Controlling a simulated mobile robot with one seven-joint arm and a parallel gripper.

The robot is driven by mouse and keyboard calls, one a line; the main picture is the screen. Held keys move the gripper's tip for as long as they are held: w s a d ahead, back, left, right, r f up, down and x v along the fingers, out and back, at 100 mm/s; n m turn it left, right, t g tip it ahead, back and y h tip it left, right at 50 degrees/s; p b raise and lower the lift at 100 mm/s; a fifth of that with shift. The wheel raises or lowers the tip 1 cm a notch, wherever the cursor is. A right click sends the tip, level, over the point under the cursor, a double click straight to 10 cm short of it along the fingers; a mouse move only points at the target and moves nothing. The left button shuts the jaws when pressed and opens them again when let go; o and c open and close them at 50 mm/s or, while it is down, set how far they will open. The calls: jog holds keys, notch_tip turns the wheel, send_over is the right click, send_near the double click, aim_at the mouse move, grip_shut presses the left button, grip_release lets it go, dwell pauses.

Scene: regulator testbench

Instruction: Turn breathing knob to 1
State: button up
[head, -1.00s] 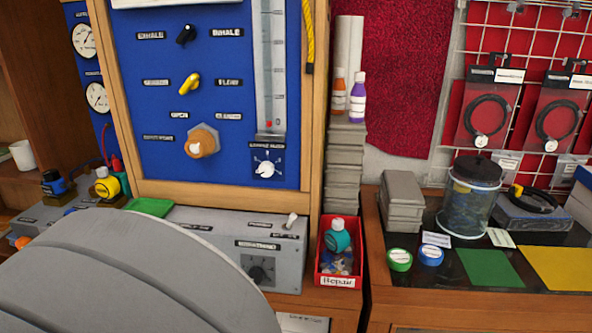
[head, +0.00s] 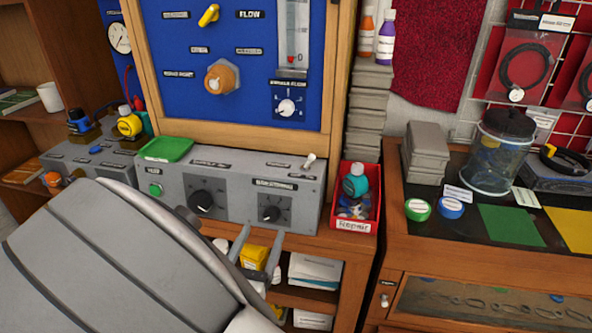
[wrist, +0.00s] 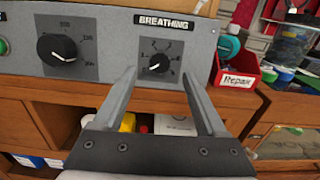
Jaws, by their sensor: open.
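The breathing knob (head: 270,213) is a small black dial on the right part of a grey control box (head: 235,213). My gripper (head: 258,240) is open and empty, in front of and slightly below the knob. In the wrist view its two fingers (wrist: 158,82) stand either side of the knob in the picture, apparently short of the panel.
A larger black dial (wrist: 57,49) is left of the knob. A toggle switch (head: 309,161) stands on the box top. The red "Repair" bin (head: 356,212) is close on the right. Open shelves with boxes (head: 313,271) lie below. A green tray (head: 165,149) sits on top.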

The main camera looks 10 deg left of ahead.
aim_at(271, 216)
jog(key=w, duration=0.6)
jog(key=shift+d+b, duration=0.25)
jog(key=shift+b, duration=0.05)
grip_shut()
